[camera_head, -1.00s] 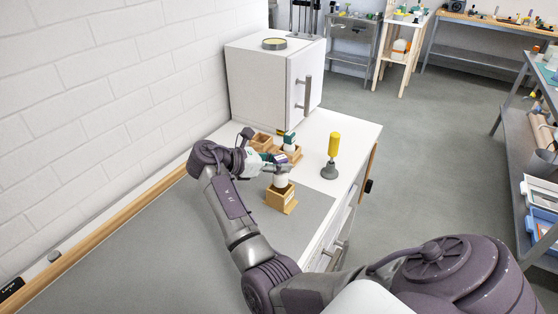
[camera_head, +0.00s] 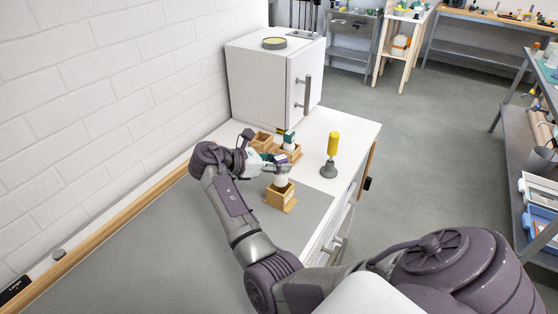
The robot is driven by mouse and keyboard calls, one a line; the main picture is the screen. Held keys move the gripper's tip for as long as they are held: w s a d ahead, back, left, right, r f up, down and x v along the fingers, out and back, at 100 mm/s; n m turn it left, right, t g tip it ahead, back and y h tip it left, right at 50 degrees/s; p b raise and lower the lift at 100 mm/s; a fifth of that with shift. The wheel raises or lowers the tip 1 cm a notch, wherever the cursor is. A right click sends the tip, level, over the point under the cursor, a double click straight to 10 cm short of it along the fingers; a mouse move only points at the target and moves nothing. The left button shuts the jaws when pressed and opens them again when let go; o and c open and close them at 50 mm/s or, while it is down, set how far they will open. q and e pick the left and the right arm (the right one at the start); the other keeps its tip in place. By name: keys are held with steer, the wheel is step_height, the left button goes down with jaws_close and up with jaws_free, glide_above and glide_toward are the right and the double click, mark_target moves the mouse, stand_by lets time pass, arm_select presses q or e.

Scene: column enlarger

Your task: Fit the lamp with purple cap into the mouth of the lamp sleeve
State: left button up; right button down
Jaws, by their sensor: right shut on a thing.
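My right gripper (camera_head: 279,168) is shut on the lamp with the purple cap (camera_head: 282,158), which it holds roughly upright. A white part (camera_head: 281,181) shows below the fingers, directly over a small tan wooden block (camera_head: 281,198) that looks like the lamp sleeve's place. I cannot tell whether the white part is the lamp's lower end or part of the sleeve. The fingers hide the middle of the lamp, and the mouth is too small to make out, so how deep the lamp sits is unclear. My left gripper is not in view.
Behind the gripper, a green-capped piece (camera_head: 289,137) stands by a wooden holder (camera_head: 293,154), near another small wooden box (camera_head: 262,140). A yellow-handled tool (camera_head: 333,146) on a grey base stands to the right. A white cabinet (camera_head: 262,82) is behind. The grey mat is clear at front left.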

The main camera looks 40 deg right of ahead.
mark_target(274, 181)
steer(key=shift+s+f+b, duration=0.1)
steer(key=shift+f+b, duration=0.75)
steer(key=shift+f, duration=2.55)
stand_by(0.4)
steer(key=c, duration=0.7)
jaws_free()
steer(key=shift+f, duration=0.1)
steer(key=shift+a+r, duration=0.2)
steer(key=shift+r, duration=0.05)
steer(key=shift+p+v, duration=0.8)
steer(key=shift+v, duration=0.4)
steer(key=p+v, duration=0.2)
steer(key=v, duration=0.3)
steer(key=shift+a, duration=0.1)
